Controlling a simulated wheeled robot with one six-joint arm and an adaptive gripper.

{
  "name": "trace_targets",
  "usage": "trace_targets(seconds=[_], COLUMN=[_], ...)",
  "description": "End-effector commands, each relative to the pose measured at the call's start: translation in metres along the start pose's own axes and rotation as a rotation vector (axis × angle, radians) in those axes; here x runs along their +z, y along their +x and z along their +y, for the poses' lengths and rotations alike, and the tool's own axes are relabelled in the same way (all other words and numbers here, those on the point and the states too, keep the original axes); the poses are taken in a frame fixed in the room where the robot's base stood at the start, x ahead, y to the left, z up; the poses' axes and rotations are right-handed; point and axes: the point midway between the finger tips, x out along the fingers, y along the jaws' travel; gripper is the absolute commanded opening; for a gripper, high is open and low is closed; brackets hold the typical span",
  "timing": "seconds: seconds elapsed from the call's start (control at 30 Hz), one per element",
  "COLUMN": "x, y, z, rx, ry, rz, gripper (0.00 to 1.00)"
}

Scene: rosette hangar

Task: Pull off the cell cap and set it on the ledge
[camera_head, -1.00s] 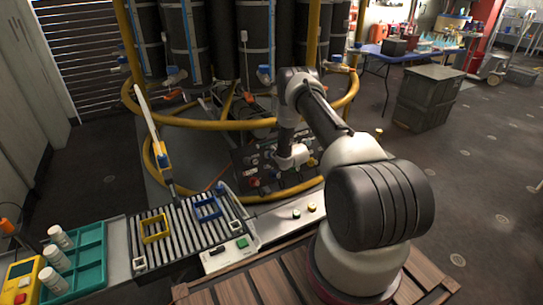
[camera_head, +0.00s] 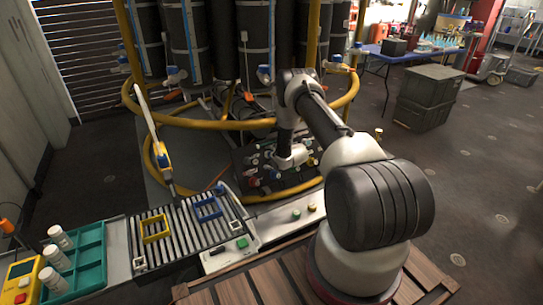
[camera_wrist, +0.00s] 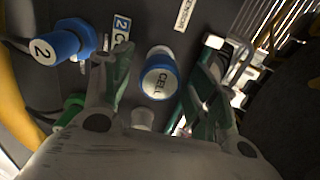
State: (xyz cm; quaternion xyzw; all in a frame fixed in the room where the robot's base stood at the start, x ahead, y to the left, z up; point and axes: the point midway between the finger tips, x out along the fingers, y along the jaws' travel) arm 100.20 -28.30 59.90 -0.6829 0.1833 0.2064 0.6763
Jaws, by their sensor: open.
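The cell cap (camera_wrist: 157,82), blue-rimmed with a pale face lettered CELL, is in the middle of the wrist view on a pale round fitting. My gripper (camera_wrist: 165,62) is open, with one green-padded finger on each side of the cap. Gaps show between the fingers and the cap. In the head view my gripper (camera_head: 270,174) is low over the dark panel (camera_head: 245,158) at the foot of the rosette; I cannot make out the cap there. A pale ledge-like strip (camera_head: 275,221) with small round buttons runs in front of the panel.
A blue cap marked 2 (camera_wrist: 55,48) and a green fitting (camera_wrist: 72,108) are close left of my gripper. A metal bracket (camera_wrist: 240,65) is to the right. A yellow ring rail (camera_head: 215,125) passes behind my arm. A roller conveyor (camera_head: 180,232) holds yellow and blue frames.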

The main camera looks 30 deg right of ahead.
Motion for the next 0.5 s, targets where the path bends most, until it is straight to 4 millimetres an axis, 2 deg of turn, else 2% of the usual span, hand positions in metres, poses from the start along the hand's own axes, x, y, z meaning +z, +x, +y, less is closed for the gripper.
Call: trace_targets(seconds=[0.17,0.4,0.47,0.5], x=[0.0,0.0,0.0,0.0], y=[0.0,0.0,0.0,0.0], z=[0.0,0.0,0.0,0.0], rx=[0.0,0.0,0.0,0.0], ry=[0.0,0.0,0.0,0.0], rz=[0.0,0.0,0.0,0.0], gripper=[0.57,0.13,0.02,0.0])
